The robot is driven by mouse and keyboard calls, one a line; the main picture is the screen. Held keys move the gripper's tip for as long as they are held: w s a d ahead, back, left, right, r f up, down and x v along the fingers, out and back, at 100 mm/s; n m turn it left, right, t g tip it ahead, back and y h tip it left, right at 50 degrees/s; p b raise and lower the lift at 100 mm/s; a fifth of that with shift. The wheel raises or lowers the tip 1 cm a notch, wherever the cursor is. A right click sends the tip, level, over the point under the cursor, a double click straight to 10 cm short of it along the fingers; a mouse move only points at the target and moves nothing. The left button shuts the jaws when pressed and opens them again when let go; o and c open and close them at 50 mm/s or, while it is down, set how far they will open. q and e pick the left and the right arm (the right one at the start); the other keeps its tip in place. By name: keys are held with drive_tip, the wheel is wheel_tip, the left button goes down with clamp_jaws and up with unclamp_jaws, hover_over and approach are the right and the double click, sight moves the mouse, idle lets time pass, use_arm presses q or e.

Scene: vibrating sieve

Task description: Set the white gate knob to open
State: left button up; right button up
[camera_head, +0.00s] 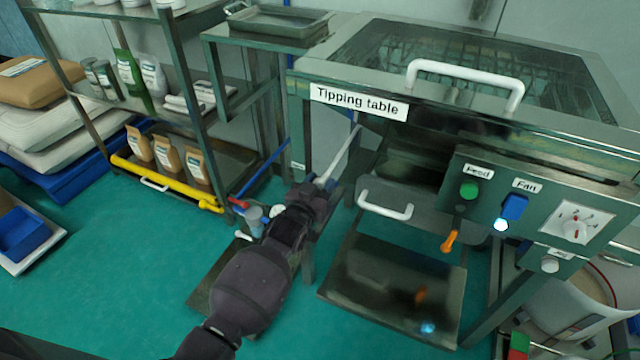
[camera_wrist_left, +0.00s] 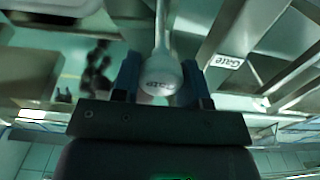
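The white gate knob (camera_wrist_left: 160,78) sits at the end of a pale rod in the left wrist view, with lettering on its face. In the head view the rod (camera_head: 342,153) slants down from under the tipping table to my left gripper (camera_head: 318,185). The blue-tipped fingers of the gripper (camera_wrist_left: 160,85) lie on both sides of the knob and appear to touch it. In the head view the knob is mostly hidden by the gripper. A "Gate" label (camera_wrist_left: 228,62) is on a metal part beside the knob. My right gripper is not in view.
Green floor (camera_head: 110,270) is open at front left.

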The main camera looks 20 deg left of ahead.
sight(318, 184)
use_arm(q)
clamp_jaws()
drive_tip(key=s, duration=0.1)
drive_tip(key=s+p, duration=0.1)
drive_tip(key=s, duration=0.1)
drive_tip(key=shift+s+a+r+p, duration=0.1)
drive_tip(key=shift+s+r+p, duration=0.2)
drive_tip(key=shift+p, duration=0.1)
drive_tip(key=s, duration=0.1)
drive_tip(key=s+p, duration=0.1)
drive_tip(key=s, duration=0.2)
drive_tip(key=shift+s+f, duration=0.15)
drive_tip(key=shift+f, duration=0.2)
drive_tip(key=o, duration=0.6)
unclamp_jaws()
drive_tip(key=shift+o, duration=0.5)
drive_tip(key=s+p, duration=0.2)
drive_tip(key=s, duration=0.8)
drive_tip(key=shift+s+a+p, duration=0.2)
drive_tip(key=shift+s+p, duration=0.15)
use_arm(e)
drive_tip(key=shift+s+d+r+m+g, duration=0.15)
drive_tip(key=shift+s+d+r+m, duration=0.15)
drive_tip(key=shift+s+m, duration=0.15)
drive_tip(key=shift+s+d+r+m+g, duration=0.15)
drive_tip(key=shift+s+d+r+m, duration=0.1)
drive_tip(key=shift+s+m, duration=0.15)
